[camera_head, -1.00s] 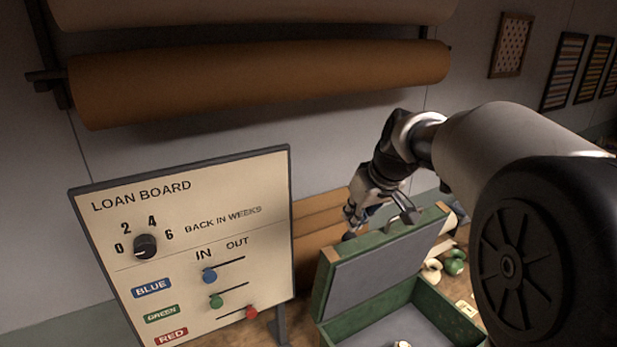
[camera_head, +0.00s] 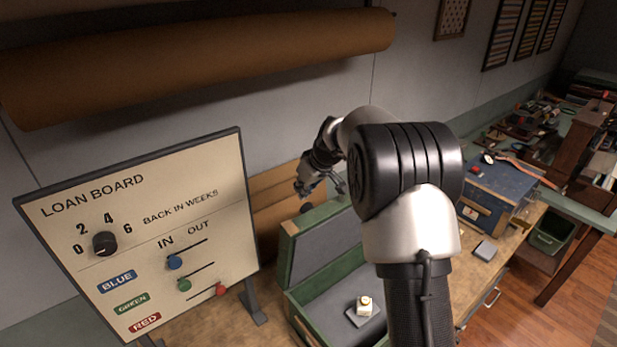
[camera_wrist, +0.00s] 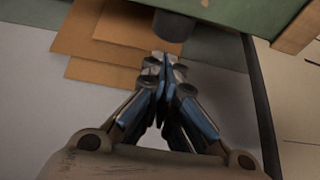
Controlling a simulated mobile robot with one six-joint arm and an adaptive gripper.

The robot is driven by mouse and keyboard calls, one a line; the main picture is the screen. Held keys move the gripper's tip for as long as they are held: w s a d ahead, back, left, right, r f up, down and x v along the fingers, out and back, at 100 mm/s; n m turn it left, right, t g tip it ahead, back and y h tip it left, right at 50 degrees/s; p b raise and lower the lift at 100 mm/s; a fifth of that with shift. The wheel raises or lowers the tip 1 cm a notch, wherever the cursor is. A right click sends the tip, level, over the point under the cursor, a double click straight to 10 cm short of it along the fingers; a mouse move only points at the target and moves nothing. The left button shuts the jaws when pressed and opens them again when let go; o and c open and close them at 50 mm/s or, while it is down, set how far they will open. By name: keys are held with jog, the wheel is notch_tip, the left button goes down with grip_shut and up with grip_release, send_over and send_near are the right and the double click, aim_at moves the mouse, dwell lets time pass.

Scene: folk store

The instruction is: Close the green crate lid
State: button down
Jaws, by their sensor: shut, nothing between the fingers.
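The green crate (camera_head: 302,300) stands open on the workbench, with a small cream-and-orange item (camera_head: 364,304) on a grey pad inside. Its lid (camera_head: 318,243) is raised at the back, its grey inner face toward the front. My gripper (camera_head: 306,190) is shut and empty behind the lid's top edge; my arm hides the crate's right side. In the wrist view my gripper (camera_wrist: 163,65) is shut just below the green lid (camera_wrist: 235,15) edge. A dark round knob sits by the fingertips; whether they touch cannot be told.
The loan board (camera_head: 150,230) stands left of the crate. Brown boards (camera_head: 275,205) lean on the wall behind. A blue crate (camera_head: 495,195) stands to the right, with a cluttered table beyond. A brown roll (camera_head: 200,60) hangs above.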

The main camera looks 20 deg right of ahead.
aim_at(312, 208)
jog(key=s, duration=0.1)
jog(key=s+d, duration=0.1)
jog(key=s, duration=0.1)
jog(key=shift+s+d, duration=0.2)
jog(key=shift+d, duration=0.05)
jog(key=shift+s, duration=0.2)
jog(key=shift+w+f, duration=0.15)
jog(key=shift+d, duration=0.1)
